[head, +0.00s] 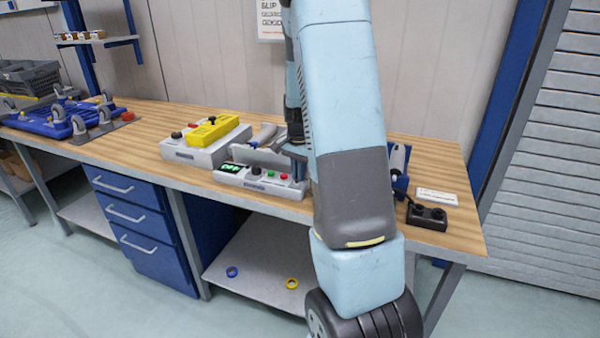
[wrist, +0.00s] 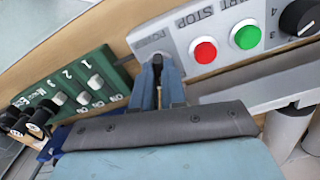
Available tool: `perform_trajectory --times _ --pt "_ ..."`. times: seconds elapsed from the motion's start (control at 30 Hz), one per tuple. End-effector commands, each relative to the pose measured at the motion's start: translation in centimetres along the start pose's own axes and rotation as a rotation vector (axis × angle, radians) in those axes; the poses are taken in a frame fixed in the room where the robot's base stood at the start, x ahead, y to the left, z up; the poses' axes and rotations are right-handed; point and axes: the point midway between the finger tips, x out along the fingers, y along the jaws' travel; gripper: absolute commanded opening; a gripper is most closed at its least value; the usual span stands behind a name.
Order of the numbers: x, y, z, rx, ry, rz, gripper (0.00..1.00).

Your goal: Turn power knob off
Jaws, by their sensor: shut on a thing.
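The grey control panel (head: 232,178) stands on the wooden bench in the head view. It carries a small lit green display, a black dial, and red and green buttons. In the wrist view the panel (wrist: 172,50) appears upside down, with its POWER label beside my fingertips. My gripper (wrist: 157,66) is shut on the power knob (wrist: 157,60), a small dark part between the fingertips. The fingers hide most of the knob, so its turn angle cannot be read. In the head view my arm hides the knob and the fingertips.
A green switch box (wrist: 75,92) with several toggles sits left of the fingers in the wrist view. In the head view, a yellow device (head: 213,130) on a grey box stands left of the panel. A black two-button box (head: 427,216) lies near the right bench edge.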

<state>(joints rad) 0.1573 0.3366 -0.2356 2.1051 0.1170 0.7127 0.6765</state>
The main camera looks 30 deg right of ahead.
Motion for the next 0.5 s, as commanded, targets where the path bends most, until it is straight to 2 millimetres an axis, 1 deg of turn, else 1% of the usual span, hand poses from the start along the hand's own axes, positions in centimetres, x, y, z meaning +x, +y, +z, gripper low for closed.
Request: perform_trajectory --times 0.03,0.5 --pt "-0.23 -0.39 0.00 -0.047 0.004 -0.008 0.00" --pt "-0.26 -0.43 0.04 -0.495 0.006 -0.008 0.00"
